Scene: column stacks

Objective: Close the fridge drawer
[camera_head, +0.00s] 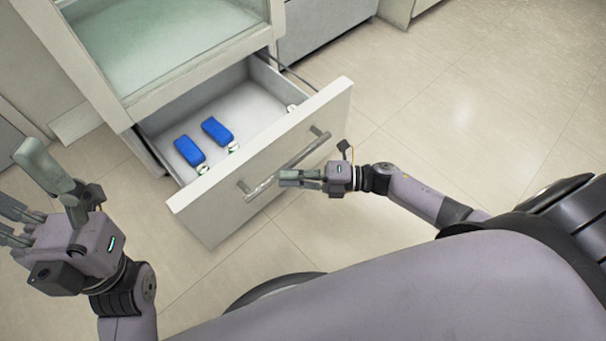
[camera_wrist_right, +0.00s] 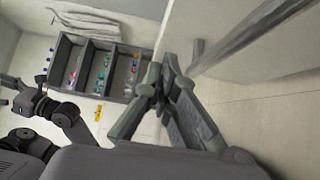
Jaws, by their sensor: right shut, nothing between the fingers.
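The fridge drawer (camera_head: 270,165) is pulled out from the fridge body and stands open. Its light front carries a long metal bar handle (camera_head: 285,165). My right gripper (camera_head: 284,178) is shut and empty, close in front of the drawer front beside the handle's middle. In the right wrist view its fingertips (camera_wrist_right: 160,80) meet, with the handle (camera_wrist_right: 245,35) to their right; contact with the drawer cannot be told. My left gripper (camera_head: 35,195) is at the lower left, apart from the drawer, with its fingers spread open.
Two blue packs (camera_head: 217,130) and several small white-and-green items lie inside the drawer. The fridge body (camera_head: 200,75) rises behind it. Tiled floor (camera_head: 460,105) is clear to the right. A grey shelf unit (camera_wrist_right: 95,68) with several colourful items shows in the right wrist view.

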